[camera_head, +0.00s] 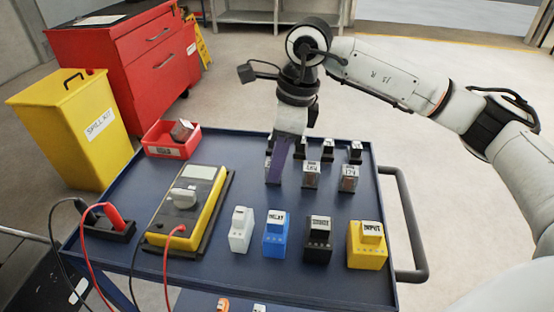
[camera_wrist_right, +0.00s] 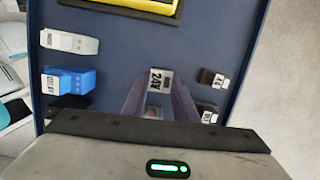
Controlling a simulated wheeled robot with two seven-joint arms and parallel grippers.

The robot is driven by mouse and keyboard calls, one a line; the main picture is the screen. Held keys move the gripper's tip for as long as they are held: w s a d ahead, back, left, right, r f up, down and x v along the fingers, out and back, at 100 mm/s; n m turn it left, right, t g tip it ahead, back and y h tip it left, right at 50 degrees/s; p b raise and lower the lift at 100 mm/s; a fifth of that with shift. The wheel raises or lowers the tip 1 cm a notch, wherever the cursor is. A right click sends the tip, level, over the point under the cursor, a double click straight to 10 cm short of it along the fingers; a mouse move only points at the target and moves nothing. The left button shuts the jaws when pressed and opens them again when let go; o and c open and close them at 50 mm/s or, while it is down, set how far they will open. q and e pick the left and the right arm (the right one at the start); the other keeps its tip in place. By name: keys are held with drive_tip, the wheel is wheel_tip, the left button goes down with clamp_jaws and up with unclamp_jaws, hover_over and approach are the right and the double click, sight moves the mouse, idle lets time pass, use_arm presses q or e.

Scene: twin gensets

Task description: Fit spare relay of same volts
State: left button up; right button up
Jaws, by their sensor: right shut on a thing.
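My right gripper (camera_head: 276,178) reaches down over the left end of the front row of small relays on the blue cart. In the right wrist view its fingers (camera_wrist_right: 160,88) are shut on a relay (camera_wrist_right: 160,79) whose label seems to read 24V. The fingers mostly hide that relay in the head view, and I cannot tell if it still touches the cart. Two relays with labelled tops, one (camera_head: 311,175) and another (camera_head: 349,178), stand upright to the right. Several darker relays (camera_head: 327,149) stand in a row behind. My left gripper is not in view.
On the blue cart top (camera_head: 205,275) stand a white block (camera_head: 241,231), a blue block (camera_head: 275,236), a black block (camera_head: 317,240) and a yellow block (camera_head: 367,246). A yellow meter (camera_head: 187,207) with leads and a red bin (camera_head: 172,140) are at left. A handle (camera_head: 411,225) edges the right.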

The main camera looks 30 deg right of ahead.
drive_tip(key=shift+r+p, duration=2.65)
drive_tip(key=shift+r, duration=1.35)
